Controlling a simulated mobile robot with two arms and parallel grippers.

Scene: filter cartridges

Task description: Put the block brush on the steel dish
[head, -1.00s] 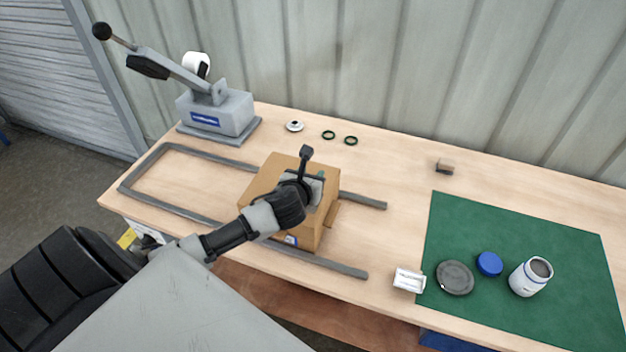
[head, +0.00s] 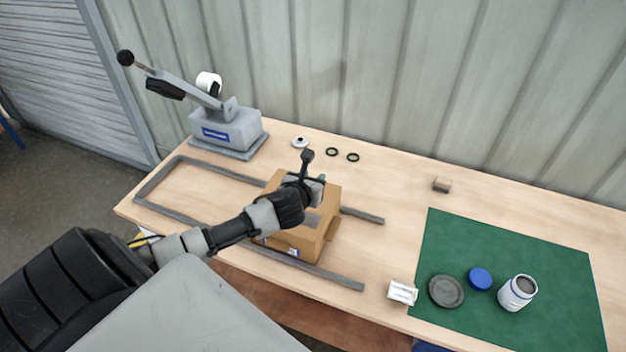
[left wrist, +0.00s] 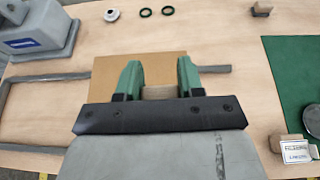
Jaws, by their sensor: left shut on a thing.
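My left gripper (head: 318,184) is over the cardboard box (head: 328,205). In the left wrist view its green fingers (left wrist: 160,82) are shut on a tan, wood-like piece, which I take for the block brush (left wrist: 160,92). Only a short strip of it shows between the fingers; the rest is hidden behind the gripper. The steel dish appears to be the round grey dish (head: 447,291) on the green mat (head: 510,250), well to the right of the gripper. My right gripper is out of view.
A blue cap (head: 480,279) and a white jar (head: 517,293) stand right of the dish; a white packet (head: 402,292) lies left of it. A small brown block (head: 442,185) lies behind the mat. A lever press (head: 225,130) and grey rails (head: 355,284) are at left.

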